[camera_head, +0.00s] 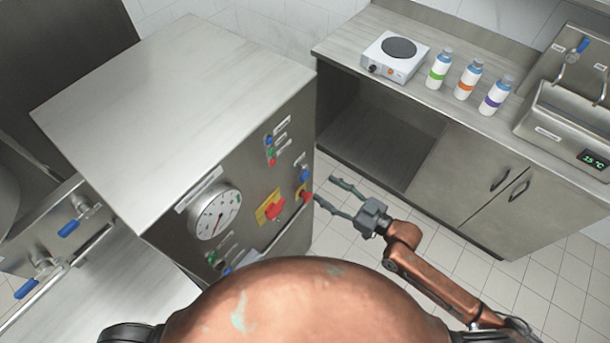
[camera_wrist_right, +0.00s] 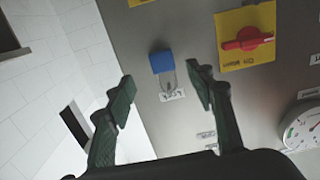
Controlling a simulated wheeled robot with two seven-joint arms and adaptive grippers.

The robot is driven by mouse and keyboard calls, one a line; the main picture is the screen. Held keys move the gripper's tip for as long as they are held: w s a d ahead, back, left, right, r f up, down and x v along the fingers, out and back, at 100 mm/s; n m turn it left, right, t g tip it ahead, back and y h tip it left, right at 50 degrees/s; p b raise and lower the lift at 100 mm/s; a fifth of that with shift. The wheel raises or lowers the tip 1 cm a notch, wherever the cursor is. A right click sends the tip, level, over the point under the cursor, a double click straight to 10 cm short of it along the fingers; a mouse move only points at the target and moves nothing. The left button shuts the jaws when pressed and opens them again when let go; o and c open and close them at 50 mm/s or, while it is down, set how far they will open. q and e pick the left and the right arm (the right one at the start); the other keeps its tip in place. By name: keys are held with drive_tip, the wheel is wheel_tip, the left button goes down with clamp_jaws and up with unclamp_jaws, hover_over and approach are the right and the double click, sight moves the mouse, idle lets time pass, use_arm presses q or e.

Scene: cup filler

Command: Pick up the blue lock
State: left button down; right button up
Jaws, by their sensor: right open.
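The blue lock (camera_wrist_right: 162,62) hangs on the grey front panel of the steel cabinet, with its thin shackle and a small label beside it in the right wrist view. In the head view the lock (camera_head: 305,174) shows small near the panel's right edge. My right gripper (camera_head: 326,189) is open and empty, just right of the panel. In the right wrist view the lock appears between the spread fingertips of the gripper (camera_wrist_right: 162,74), and no finger visibly touches it. The exact distance is hard to tell. My left gripper is not in view.
A red switch on a yellow plate (camera_wrist_right: 246,40) and a round gauge (camera_head: 215,213) share the panel near the lock. A second red knob (camera_head: 307,196) sits close to the gripper. A counter (camera_head: 420,95) with bottles stands behind. Tiled floor (camera_head: 345,250) is clear.

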sight(307, 175)
drive_tip(key=w+a, duration=0.1)
drive_tip(key=a, duration=0.1)
drive_tip(key=w+a+r+p, duration=0.1)
drive_tip(key=w+a, duration=0.1)
drive_tip(key=a, duration=0.1)
drive_tip(key=shift+w+a+r+p, duration=0.25)
drive_tip(key=shift+w+a+p, duration=0.05)
drive_tip(key=shift+w, duration=0.05)
drive_tip(key=shift+w+a+f, duration=0.15)
drive_tip(key=shift+w+a, duration=0.15)
drive_tip(key=shift+a, duration=0.1)
drive_tip(key=shift+c, duration=0.6)
drive_tip(key=c, duration=1.2)
